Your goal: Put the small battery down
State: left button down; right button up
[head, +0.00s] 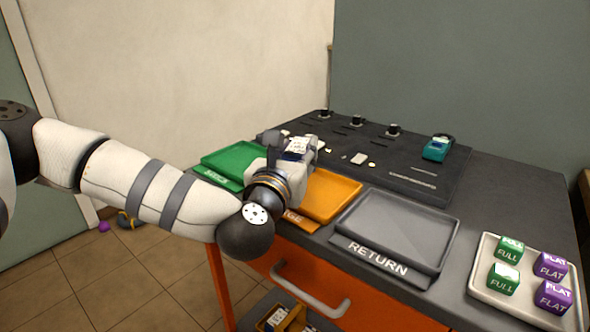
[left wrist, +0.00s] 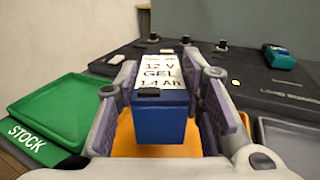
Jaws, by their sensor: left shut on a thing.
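The small battery (left wrist: 160,112) is a blue block with a white label reading "12 V GEL 1.4 Ah" in the left wrist view. My left gripper (left wrist: 165,100) is shut on it, one finger on each side. In the head view the battery's label (head: 298,145) shows at the gripper, over the back edge of the orange tray (head: 340,188). The green STOCK tray (head: 225,160) lies to the left and the grey RETURN tray (head: 385,243) to the right; both look empty. The orange tray is partly hidden by my arm. I cannot tell the battery's exact height.
A dark panel (head: 440,190) with several posts and a teal device (head: 437,148) fills the back. A pale tray (head: 483,283) with green FULL and purple FLAT blocks stands at the right. An orange drawer (head: 340,300) is below. Small things lie on the floor.

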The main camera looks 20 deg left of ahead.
pick_arm(q)
jog(key=f, duration=0.3)
jog(key=shift+w+a+f, duration=0.3)
jog(key=shift+f, duration=0.05)
jog(key=shift+f, duration=0.15)
jog(key=c, duration=1.1)
grip_release()
jog(key=shift+s, duration=0.1)
jog(key=shift+o, duration=0.2)
